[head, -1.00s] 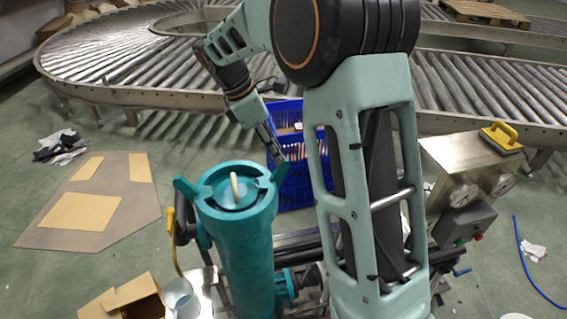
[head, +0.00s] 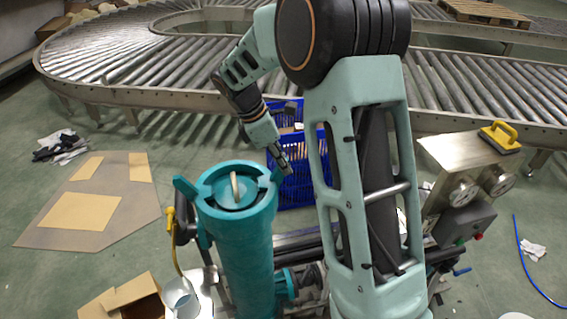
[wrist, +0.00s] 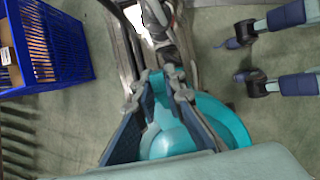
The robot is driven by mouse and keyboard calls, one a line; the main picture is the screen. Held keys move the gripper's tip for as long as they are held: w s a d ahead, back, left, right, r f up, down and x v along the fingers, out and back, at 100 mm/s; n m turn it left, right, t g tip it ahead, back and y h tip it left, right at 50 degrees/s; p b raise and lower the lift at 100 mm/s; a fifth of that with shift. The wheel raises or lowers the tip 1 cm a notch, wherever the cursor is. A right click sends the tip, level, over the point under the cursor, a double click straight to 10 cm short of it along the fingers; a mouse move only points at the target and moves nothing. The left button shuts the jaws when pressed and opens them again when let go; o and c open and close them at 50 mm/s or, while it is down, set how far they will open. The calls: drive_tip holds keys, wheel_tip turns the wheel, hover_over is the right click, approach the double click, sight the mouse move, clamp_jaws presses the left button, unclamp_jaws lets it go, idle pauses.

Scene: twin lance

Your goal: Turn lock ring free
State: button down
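The teal lock ring (head: 205,184) sits on top of the upright teal cylinder (head: 247,255) in the head view. Two lugs stick out from it, one on the left and one on the right. A pale curved handle (head: 235,187) stands in its centre. My gripper (head: 283,165) is above and just right of the right lug, pointing down; I cannot tell if it touches. Part of the teal body (wrist: 226,118) shows behind the fingers; most is hidden.
A blue crate (head: 290,190) stands on the floor behind the cylinder, also in the wrist view (wrist: 62,45). A steel box with gauges (head: 468,165) is on the right. An open cardboard box (head: 118,297) is at lower left. A roller conveyor (head: 120,98) spans the back.

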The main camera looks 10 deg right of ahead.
drive_tip(key=shift+w, duration=0.1)
idle(0.4)
drive_tip(key=w+a+n+t+y+p, duration=0.1)
drive_tip(key=w+a+n+t+p, duration=0.2)
drive_tip(key=w+n+p, duration=0.3)
drive_tip(key=shift+w+a+n, duration=0.2)
drive_tip(key=shift+w+n, duration=0.9)
drive_tip(key=shift+w, duration=0.25)
drive_tip(key=shift+r, duration=0.1)
drive_tip(key=c, duration=2)
unclamp_jaws()
